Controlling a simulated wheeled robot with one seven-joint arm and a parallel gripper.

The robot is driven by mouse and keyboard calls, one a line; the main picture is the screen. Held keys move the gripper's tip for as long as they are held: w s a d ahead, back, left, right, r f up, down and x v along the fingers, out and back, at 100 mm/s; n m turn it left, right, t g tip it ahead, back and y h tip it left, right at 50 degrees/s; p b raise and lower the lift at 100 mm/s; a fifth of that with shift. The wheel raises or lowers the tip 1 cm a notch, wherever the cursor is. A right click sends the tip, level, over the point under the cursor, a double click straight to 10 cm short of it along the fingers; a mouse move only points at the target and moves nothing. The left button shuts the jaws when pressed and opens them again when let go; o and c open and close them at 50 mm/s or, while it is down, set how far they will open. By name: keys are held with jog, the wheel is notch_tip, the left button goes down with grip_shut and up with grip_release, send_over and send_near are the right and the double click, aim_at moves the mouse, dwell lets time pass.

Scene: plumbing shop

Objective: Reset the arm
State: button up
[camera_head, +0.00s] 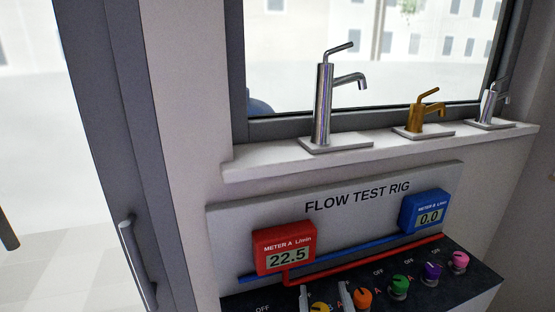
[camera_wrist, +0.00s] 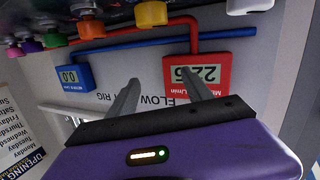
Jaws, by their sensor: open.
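My gripper (camera_head: 326,298) shows at the bottom edge of the head view, where only its two pale fingertips are visible near the yellow knob (camera_head: 320,307). In the wrist view my gripper (camera_wrist: 160,78) is open, with its two grey fingers apart and nothing between them. The fingers point toward the rig panel, between red meter A (camera_wrist: 209,78) and blue meter B (camera_wrist: 71,77), which appear upside down there. In the head view meter A (camera_head: 284,250) reads 22.5 and meter B (camera_head: 425,211) reads 0.0. The rest of my arm is out of the head view.
Orange (camera_head: 364,298), green (camera_head: 400,286), purple (camera_head: 432,272) and pink (camera_head: 459,260) knobs line the dark console. A red pipe (camera_head: 350,264) and a blue pipe (camera_head: 350,256) run along the rig. Several taps stand on the white sill (camera_head: 270,163). A door handle (camera_head: 137,263) is at left.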

jog(key=s+d+f, duration=0.2)
jog(key=s+d, duration=0.1)
jog(key=s, duration=0.9)
jog(key=s+d+f+g, duration=0.1)
jog(key=s+d, duration=0.3)
jog(key=s, duration=0.9)
jog(key=s+d+f+m, duration=0.1)
jog(key=s+d+f, duration=0.1)
jog(key=s, duration=1)
jog(key=shift+s+d+f+g+y, duration=0.3)
jog(key=shift+d+f, duration=0.1)
jog(key=shift+d, duration=0.45)
jog(key=shift+w, duration=0.1)
